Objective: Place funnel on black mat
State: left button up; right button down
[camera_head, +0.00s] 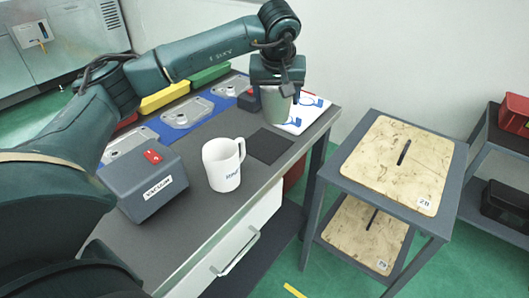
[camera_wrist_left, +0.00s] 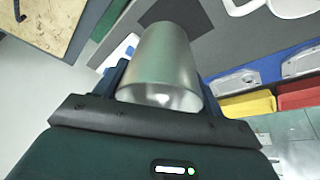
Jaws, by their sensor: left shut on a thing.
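The funnel (camera_head: 275,105) is a grey-green metal cone-like cup. My left gripper (camera_head: 278,88) is shut on it, near the far right end of the workbench. In the left wrist view the funnel (camera_wrist_left: 163,65) sits between the fingers of the left gripper (camera_wrist_left: 160,100), its rounded end facing the camera. The black mat (camera_head: 270,146) lies flat and bare on the bench, in front of the funnel in the head view. In the wrist view a dark patch of the mat (camera_wrist_left: 165,12) shows behind the funnel. My right gripper is not in view.
A white mug (camera_head: 222,165) stands left of the mat. A grey box with a red switch (camera_head: 147,184) stands further left. Metal castings (camera_head: 187,113) lie on a blue strip along the back, by yellow (camera_head: 164,97) and green bins (camera_head: 210,75). A wooden-topped cart (camera_head: 390,165) stands right.

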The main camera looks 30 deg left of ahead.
pick_arm(q)
jog(key=w+a+f+n+b, duration=0.2)
jog(key=a+b, duration=0.1)
jog(key=a, duration=0.1)
send_over(265, 143)
notch_tip(265, 143, down, 5)
jog(key=shift+y, duration=0.4)
jog(key=shift+f, duration=2.3)
jog(key=shift+f, duration=0.1)
jog(key=o, duration=1)
jog(key=shift+o, duration=0.2)
jog(key=v, duration=1.2)
jog(key=shift+w, duration=0.25)
